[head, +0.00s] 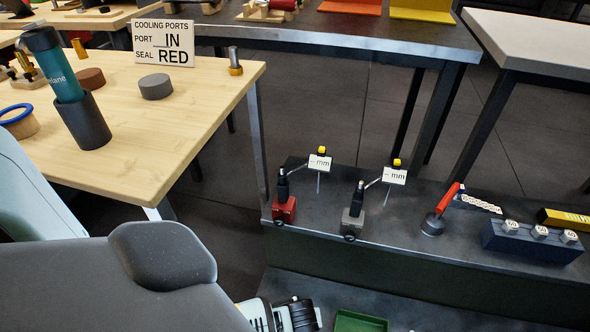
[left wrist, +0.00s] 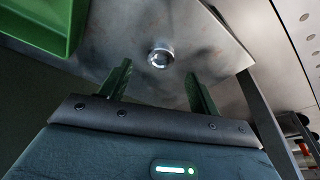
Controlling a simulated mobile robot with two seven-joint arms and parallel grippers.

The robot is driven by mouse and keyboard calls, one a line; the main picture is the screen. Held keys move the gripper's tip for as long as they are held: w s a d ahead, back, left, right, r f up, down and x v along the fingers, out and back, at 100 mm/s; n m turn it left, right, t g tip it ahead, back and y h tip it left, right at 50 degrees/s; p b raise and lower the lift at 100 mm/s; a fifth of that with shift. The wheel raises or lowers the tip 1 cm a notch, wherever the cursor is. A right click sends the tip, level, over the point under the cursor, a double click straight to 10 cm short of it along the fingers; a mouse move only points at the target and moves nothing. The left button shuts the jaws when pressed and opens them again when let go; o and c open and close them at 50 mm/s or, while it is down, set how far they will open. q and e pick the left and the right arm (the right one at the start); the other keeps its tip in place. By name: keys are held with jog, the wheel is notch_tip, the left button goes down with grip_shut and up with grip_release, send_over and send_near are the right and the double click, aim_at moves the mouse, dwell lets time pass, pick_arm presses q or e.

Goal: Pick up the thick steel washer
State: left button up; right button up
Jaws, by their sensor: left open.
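A round, shiny steel piece with a ring-like rim, which looks like the thick steel washer (left wrist: 160,57), lies on a grey metal surface (left wrist: 215,40) in the left wrist view. My left gripper (left wrist: 159,70) is open, with its two green fingers apart. The washer shows between and beyond the fingertips, apart from both, and nothing is between the jaws. I cannot make out the washer in the head view. My right gripper is in neither view.
A green tray (left wrist: 42,30) stands left of the washer in the left wrist view; its edge shows in the head view (head: 360,322). A shelf above holds two gauge stands (head: 284,210) (head: 353,222), a red-handled tool (head: 447,200) and a blue block (head: 528,243). A wooden table (head: 180,120) stands left.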

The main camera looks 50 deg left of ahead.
pick_arm(q)
jog(key=b+x, duration=0.3)
jog(key=x, duration=0.2)
jog(key=shift+a+f, duration=0.1)
jog(key=shift+a, duration=0.1)
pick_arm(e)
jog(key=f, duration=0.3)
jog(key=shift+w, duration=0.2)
pick_arm(q)
jog(key=c, duration=1.1)
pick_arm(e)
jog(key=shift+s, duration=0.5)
